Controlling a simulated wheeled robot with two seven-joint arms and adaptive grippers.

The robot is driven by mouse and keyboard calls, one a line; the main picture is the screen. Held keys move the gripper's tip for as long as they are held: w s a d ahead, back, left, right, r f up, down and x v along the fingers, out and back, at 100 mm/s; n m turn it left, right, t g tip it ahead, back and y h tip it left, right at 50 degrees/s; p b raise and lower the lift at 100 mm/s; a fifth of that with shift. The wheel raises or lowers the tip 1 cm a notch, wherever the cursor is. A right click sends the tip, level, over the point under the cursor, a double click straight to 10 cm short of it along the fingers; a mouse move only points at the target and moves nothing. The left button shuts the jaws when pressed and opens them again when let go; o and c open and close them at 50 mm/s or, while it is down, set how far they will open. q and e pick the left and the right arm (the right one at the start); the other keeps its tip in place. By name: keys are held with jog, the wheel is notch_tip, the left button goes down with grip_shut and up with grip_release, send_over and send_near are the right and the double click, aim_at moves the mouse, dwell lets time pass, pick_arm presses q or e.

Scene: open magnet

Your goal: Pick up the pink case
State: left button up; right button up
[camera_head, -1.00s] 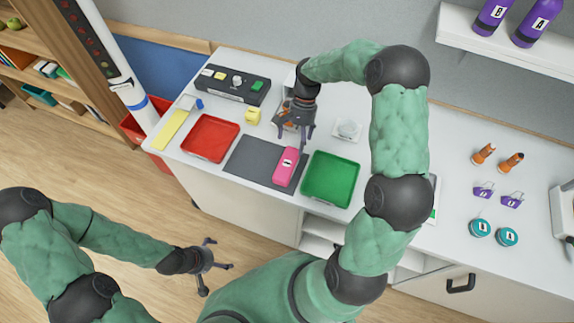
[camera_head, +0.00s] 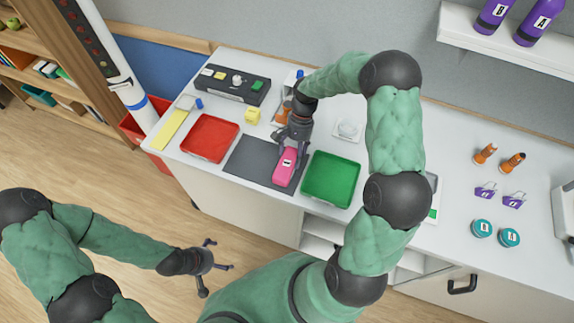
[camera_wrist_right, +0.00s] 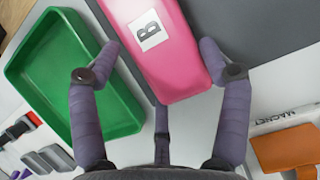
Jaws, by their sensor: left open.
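The pink case (camera_head: 284,172) with a white B label lies on the dark grey mat (camera_head: 247,163), between the red tray (camera_head: 209,138) and the green tray (camera_head: 331,179). My right gripper (camera_head: 292,142) is at the far end of the case, just above it. In the right wrist view the pink case (camera_wrist_right: 155,45) lies between the spread fingers of my right gripper (camera_wrist_right: 160,65), with the third finger beyond its near end. I cannot tell whether any finger touches it. My left gripper (camera_head: 216,266) is open and empty, away from the table over the floor.
A black box with coloured pieces (camera_head: 231,85), a yellow block (camera_head: 253,115) and a small white dish (camera_head: 348,130) stand at the back. Orange, purple and teal items are on the right.

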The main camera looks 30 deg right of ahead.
jog(key=shift+c, duration=0.8)
